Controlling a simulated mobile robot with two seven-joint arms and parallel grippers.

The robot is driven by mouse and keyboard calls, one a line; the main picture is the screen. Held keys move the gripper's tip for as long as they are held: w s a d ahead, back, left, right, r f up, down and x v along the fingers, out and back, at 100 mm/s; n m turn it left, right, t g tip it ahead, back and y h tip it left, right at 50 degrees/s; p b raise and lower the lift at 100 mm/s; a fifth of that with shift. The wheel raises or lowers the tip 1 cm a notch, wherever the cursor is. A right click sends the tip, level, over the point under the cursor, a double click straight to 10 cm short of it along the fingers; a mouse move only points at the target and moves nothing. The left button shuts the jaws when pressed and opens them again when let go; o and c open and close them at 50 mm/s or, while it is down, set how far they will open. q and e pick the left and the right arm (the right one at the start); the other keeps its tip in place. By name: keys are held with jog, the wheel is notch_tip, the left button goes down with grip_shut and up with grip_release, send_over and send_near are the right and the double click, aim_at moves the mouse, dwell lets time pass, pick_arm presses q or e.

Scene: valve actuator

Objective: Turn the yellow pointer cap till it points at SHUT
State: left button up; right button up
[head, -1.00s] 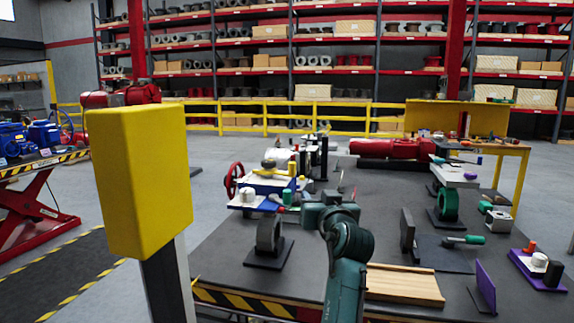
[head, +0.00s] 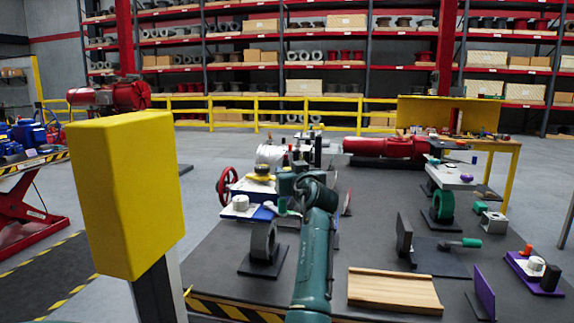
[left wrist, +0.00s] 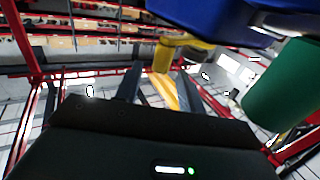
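The yellow pointer cap (head: 262,170) sits on top of the white and blue valve actuator (head: 250,188) near the middle of the bench. My left gripper (head: 283,186) is just right of the actuator and the cap, partly hidden behind its own wrist. In the left wrist view, the two dark fingers of my left gripper (left wrist: 158,84) stand apart with no object visibly held. A yellow part, apparently the cap (left wrist: 168,52), shows beyond the fingertips. The SHUT marking is too small to read. My right gripper does not show.
A black ring on a stand (head: 262,245) is in front of the actuator, with a red handwheel (head: 227,186) at left. A wooden tray (head: 394,291) lies at the front. A large green cylinder (left wrist: 284,85) is close at right in the wrist view. A yellow box on a post (head: 125,195) stands at left.

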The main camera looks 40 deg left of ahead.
pick_arm(q)
jog(key=shift+x, duration=1.5)
grip_shut()
